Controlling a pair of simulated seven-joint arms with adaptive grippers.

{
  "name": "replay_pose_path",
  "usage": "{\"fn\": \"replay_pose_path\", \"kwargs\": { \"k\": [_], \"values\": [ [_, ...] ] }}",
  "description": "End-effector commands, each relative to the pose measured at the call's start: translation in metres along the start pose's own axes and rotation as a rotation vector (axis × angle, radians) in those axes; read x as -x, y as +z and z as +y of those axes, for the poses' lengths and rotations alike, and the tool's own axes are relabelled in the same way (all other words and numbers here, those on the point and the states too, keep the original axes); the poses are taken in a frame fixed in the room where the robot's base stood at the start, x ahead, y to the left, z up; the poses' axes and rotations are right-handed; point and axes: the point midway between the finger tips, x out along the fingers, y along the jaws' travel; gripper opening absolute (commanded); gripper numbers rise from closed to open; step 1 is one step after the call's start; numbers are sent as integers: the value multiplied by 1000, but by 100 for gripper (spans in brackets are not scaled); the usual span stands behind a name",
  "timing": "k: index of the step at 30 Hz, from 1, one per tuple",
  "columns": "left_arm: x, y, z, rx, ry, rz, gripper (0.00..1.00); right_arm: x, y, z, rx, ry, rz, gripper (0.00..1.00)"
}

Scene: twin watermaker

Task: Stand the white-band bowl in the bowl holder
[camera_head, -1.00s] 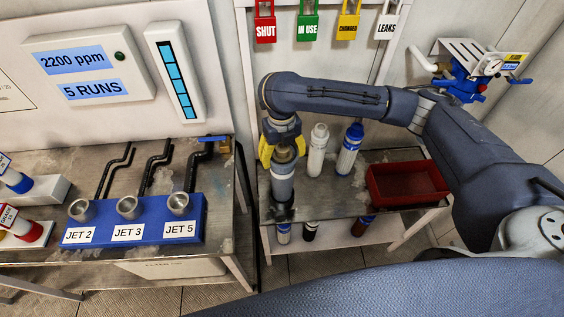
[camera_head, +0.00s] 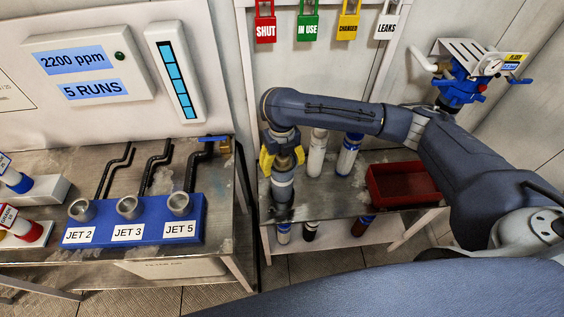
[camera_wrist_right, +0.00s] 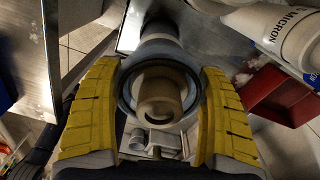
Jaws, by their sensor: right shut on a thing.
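My right gripper (camera_head: 282,159), with yellow fingers, is shut around a grey, open-topped bowl (camera_head: 283,190) that has a pale band. The bowl is close to upright above the left end of the right-hand metal table. My left gripper is not in view.
A white cartridge (camera_head: 317,158) and a blue-and-white one (camera_head: 348,156) stand just right of the gripper. A red bin (camera_head: 405,190) is further right. Several cylinders stand on the lower shelf. A blue block (camera_head: 150,226) with jet sockets is on the left table.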

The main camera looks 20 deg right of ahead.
Motion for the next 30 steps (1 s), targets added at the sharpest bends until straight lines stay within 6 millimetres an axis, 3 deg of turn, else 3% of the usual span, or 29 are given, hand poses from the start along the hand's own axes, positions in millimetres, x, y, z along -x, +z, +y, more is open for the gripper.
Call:
{"fn": "replay_pose_path", "kwargs": {
  "k": [1,6,17,30],
  "values": [
    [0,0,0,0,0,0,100,0,0,0,0,0,1,81],
    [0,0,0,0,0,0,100,0,0,0,0,0,1,100],
    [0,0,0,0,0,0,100,6,1,0,1,-1,-2,100],
    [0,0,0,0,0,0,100,67,1,0,1,-2,-4,100]
  ]
}}
